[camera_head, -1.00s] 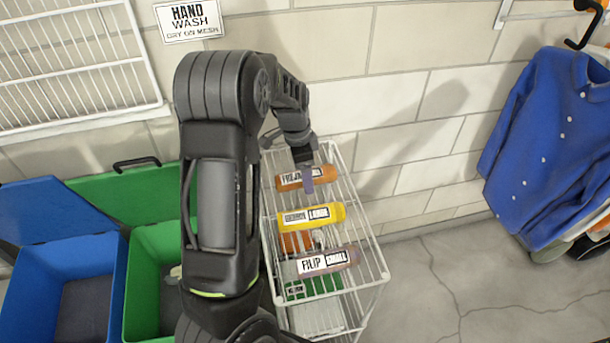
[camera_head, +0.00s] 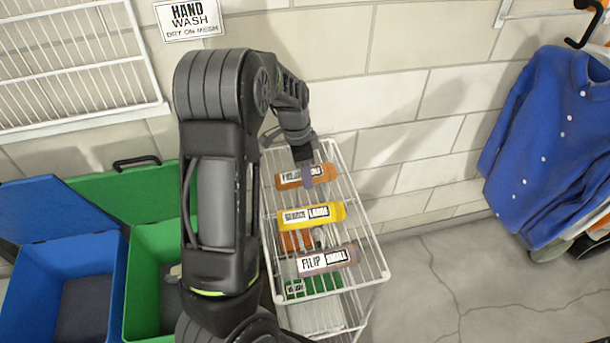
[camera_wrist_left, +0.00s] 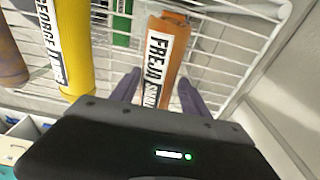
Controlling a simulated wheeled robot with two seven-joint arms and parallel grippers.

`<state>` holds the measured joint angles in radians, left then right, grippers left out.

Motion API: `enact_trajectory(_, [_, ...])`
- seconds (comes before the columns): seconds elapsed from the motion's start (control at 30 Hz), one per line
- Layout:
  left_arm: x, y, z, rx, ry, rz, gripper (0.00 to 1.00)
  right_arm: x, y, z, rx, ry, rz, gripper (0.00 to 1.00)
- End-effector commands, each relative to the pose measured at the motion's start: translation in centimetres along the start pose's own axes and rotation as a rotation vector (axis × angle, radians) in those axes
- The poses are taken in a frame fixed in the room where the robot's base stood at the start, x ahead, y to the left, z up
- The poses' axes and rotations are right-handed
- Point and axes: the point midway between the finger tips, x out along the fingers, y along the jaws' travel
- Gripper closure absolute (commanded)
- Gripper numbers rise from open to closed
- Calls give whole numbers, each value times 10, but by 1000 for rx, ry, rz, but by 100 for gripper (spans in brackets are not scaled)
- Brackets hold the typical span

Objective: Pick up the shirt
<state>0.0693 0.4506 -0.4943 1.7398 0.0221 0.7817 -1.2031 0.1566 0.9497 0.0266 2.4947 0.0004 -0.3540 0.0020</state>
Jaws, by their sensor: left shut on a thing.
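An orange rolled shirt (camera_head: 288,179) with a white label reading FREJA lies across the top of the wire rack. In the left wrist view the same orange roll (camera_wrist_left: 165,45) runs between my two fingers. My left gripper (camera_head: 309,176) is shut on this roll near its right part, from above. It also shows in the left wrist view (camera_wrist_left: 160,92). The roll still appears at rack level. A yellow roll (camera_head: 337,212) labelled LARGE and a mauve-brown roll (camera_head: 350,257) labelled FILIP lie nearer on the same rack. My right gripper is not in view.
The white wire rack (camera_head: 372,262) stands against the block wall, with more rolls on a lower level. Blue (camera_head: 110,285) and green (camera_head: 140,290) bins stand at left. A blue shirt (camera_head: 550,140) hangs at right. The floor (camera_head: 450,290) right of the rack is clear.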

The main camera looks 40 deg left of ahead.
Motion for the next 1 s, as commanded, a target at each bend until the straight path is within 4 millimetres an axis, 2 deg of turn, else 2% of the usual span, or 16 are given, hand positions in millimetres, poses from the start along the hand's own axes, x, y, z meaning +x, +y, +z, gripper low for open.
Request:
enact_trajectory(0.07, [0, 0, 0, 0, 0, 0, 67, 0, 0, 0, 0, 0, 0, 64])
enact_trajectory(0.4, [0, 0, 0, 0, 0, 0, 94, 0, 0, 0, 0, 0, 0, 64])
enact_trajectory(0.63, [-1, 0, 0, 0, 1, -1, 94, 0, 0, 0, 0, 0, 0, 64])
enact_trajectory(0.77, [-8, -1, -2, 1, 2, -2, 94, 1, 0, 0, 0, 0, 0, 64])
enact_trajectory(1.0, [-47, -1, -7, 1, 5, -5, 94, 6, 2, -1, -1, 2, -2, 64])
